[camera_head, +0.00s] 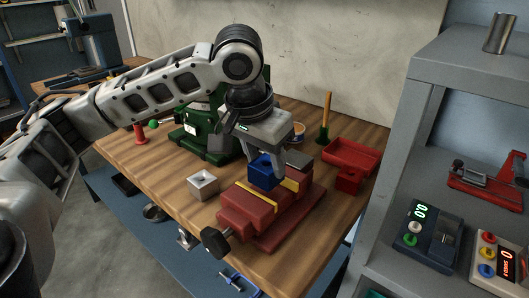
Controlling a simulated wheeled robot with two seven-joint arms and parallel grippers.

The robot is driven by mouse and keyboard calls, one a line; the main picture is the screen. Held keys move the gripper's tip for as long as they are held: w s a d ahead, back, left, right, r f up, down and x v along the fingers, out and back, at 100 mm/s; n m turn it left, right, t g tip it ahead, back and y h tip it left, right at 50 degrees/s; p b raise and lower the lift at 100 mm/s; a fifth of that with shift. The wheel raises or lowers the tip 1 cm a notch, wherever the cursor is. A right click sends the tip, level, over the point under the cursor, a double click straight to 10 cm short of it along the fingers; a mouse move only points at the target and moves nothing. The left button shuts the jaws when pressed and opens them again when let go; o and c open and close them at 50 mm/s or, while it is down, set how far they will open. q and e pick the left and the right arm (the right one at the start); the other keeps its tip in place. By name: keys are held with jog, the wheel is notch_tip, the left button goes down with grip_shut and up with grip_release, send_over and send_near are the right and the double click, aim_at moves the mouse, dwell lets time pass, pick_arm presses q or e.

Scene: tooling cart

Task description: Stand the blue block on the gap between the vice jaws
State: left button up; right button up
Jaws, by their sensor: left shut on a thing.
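The red vice (243,205) lies on the wooden bench, with yellow strips (258,193) along its jaws and a dark handle at its near left end. The blue block (262,171) is at the vice's jaws, between the fingers of my left gripper (265,165). My left gripper is shut on the block from above. The gripper hides part of the block, and I cannot tell whether the block's underside touches the jaws. My right gripper is not in view.
A grey block with a hole (203,184) sits left of the vice. A red tray (351,156) and small red box (348,180) lie to its right. A green machine (196,140) stands behind. A grey shelf unit (386,170) bounds the right.

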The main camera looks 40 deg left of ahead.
pick_arm(q)
jog(key=shift+f, duration=1.2)
dwell(1.0)
jog(key=shift+f+p, duration=0.15)
jog(key=shift+p, duration=0.2)
dwell(1.3)
jog(key=o, duration=1.6)
jog(key=shift+o, duration=0.2)
